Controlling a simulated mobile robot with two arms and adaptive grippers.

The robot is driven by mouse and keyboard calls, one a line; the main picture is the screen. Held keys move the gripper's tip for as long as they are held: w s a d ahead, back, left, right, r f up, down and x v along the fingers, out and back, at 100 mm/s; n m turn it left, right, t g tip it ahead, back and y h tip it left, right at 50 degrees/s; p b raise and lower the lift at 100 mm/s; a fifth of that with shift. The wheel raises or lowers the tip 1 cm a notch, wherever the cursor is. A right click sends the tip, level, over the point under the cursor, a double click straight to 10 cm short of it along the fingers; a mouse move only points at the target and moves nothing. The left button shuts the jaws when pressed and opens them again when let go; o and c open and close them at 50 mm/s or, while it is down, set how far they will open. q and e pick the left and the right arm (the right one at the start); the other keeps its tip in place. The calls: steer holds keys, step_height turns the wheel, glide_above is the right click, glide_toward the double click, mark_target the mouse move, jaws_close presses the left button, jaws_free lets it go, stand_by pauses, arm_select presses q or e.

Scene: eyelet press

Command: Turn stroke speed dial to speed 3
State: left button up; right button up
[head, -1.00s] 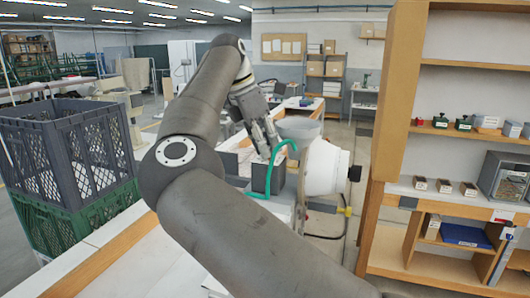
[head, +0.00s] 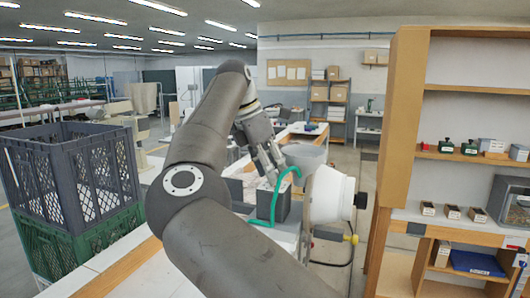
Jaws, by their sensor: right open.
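The eyelet press shows just past my right arm, with a white round housing (head: 328,194), a black knob (head: 360,200) on its right side, a dark block (head: 272,203) and a curved green hose (head: 276,190). I cannot make out a speed dial with markings; it may be hidden or too small to tell. My right gripper (head: 269,168) is open, pointing down just above and behind the dark block. Whether it touches the press cannot be told. My left gripper is not in view.
A grey crate (head: 75,172) sits on a green crate (head: 95,240) at the left. A wooden shelf unit (head: 402,120) with small boxes stands close on the right. A white worktop (head: 130,262) lies below my arm. A yellow-ended cable hangs beside the press.

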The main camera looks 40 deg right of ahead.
steer(key=v, duration=1.1)
steer(key=shift+r, duration=0.25)
steer(key=shift+s, duration=0.1)
stand_by(0.5)
